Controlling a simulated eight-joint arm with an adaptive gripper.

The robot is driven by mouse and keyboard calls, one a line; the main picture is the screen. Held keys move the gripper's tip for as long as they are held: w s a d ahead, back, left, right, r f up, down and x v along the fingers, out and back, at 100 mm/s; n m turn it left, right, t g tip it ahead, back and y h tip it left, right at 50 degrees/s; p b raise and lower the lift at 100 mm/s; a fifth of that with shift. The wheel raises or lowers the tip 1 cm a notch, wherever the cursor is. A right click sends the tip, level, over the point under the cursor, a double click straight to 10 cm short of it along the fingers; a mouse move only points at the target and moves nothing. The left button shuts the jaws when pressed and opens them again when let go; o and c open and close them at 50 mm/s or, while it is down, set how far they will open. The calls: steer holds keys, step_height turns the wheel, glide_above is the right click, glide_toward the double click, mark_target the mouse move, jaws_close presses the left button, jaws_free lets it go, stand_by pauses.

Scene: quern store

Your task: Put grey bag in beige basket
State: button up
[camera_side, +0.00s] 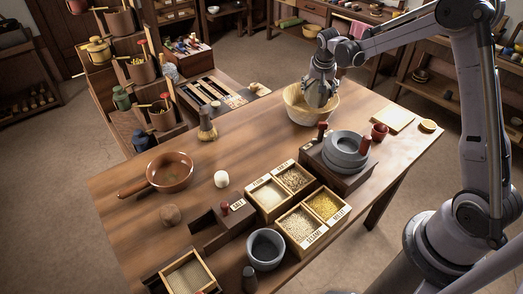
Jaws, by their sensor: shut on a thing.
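The beige basket (297,112) stands on the wooden table near its far right edge. My gripper (321,92) points down into the basket's mouth and is shut on the grey bag (319,93). The bag is small in the view and partly covered by the fingers. It is at or just inside the rim. I cannot tell whether it touches the basket's floor, which is hidden behind the near wall.
A grey stone quern (345,150) on a wooden base stands close in front of the basket. A divided grain box (300,225), a brown pan (170,172) and a brush (207,130) are also on the table (262,140). The tabletop left of the basket is clear.

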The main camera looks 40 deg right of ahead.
steer(key=s+d, duration=0.2)
steer(key=d, duration=0.9)
steer(key=shift+n, duration=0.4)
steer(key=w+a+f, duration=0.2)
steer(key=w, duration=0.1)
steer(key=w+a+f, duration=0.2)
steer(key=w, duration=0.1)
steer(key=w+a+f, duration=0.2)
steer(key=w, duration=0.1)
steer(key=shift+f, duration=2.1)
steer(key=shift+f, duration=0.1)
steer(key=o, duration=1.6)
steer(key=shift+c, duration=0.2)
